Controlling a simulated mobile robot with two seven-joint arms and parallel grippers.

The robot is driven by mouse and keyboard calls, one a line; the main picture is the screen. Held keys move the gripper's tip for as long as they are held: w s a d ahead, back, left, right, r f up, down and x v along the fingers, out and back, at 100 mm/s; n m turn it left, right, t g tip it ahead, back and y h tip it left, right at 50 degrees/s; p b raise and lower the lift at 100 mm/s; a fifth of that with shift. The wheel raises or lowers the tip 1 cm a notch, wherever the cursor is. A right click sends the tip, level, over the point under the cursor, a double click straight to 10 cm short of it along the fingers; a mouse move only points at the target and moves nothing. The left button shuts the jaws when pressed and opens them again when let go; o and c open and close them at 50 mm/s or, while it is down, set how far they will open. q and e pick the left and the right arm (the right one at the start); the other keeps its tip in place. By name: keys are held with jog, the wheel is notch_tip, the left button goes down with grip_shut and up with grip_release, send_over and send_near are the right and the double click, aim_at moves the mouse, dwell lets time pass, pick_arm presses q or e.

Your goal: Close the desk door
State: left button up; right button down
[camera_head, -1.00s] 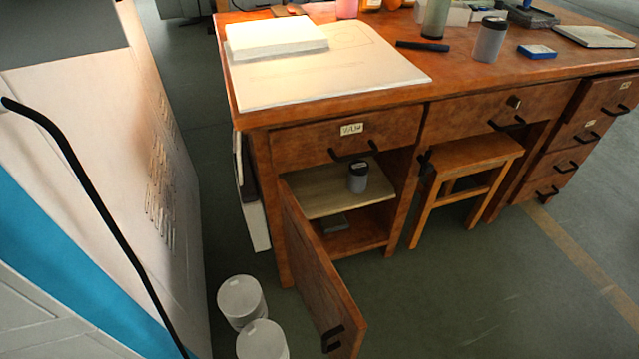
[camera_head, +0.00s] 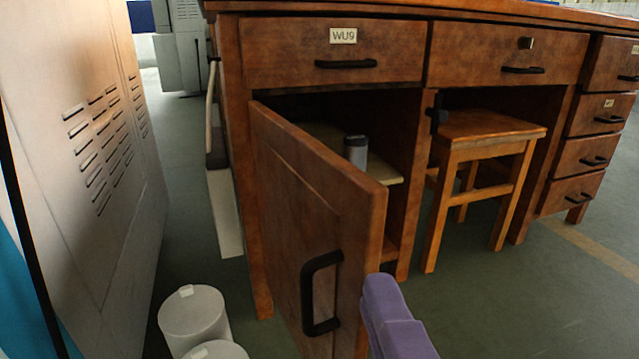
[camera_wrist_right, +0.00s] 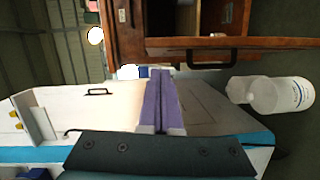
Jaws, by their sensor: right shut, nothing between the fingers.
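The brown wooden desk door (camera_head: 300,200) stands open. It is hinged at the left side of the cabinet and swung out toward me, with a black handle (camera_head: 308,295) near its free edge. My right gripper (camera_head: 380,290), purple, is shut and empty. In the head view it is at the lower right of the door's free edge, on the side facing the opening; I cannot tell whether it touches. In the right wrist view the shut fingers (camera_wrist_right: 160,80) point toward the desk, and the door (camera_wrist_right: 270,43) with its handle (camera_wrist_right: 210,58) shows above. My left gripper is not in view.
A grey jar (camera_head: 355,151) stands on the shelf (camera_head: 385,172) inside the cabinet. White canisters (camera_head: 192,315) stand on the floor left of the door. A pale machine cabinet (camera_head: 85,130) flanks the left. A wooden stool (camera_head: 490,128) is under the desk.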

aim_at(344, 236)
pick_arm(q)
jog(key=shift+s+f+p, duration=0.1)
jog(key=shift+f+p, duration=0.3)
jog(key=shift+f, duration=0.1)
pick_arm(e)
jog(key=shift+w+a+f+n+y, duration=0.3)
jog(key=shift+w+n+y, duration=0.1)
jog(key=shift+w, duration=1.3)
jog(key=shift+w+a+f+n+y, duration=0.25)
jog(key=shift+w+f+n+y, duration=0.15)
jog(key=shift+w, duration=1.3)
jog(key=shift+w+a+f+n+y, duration=0.25)
jog(key=shift+w+n+y, duration=0.15)
jog(key=shift+w, duration=1.3)
jog(key=shift+d, duration=0.15)
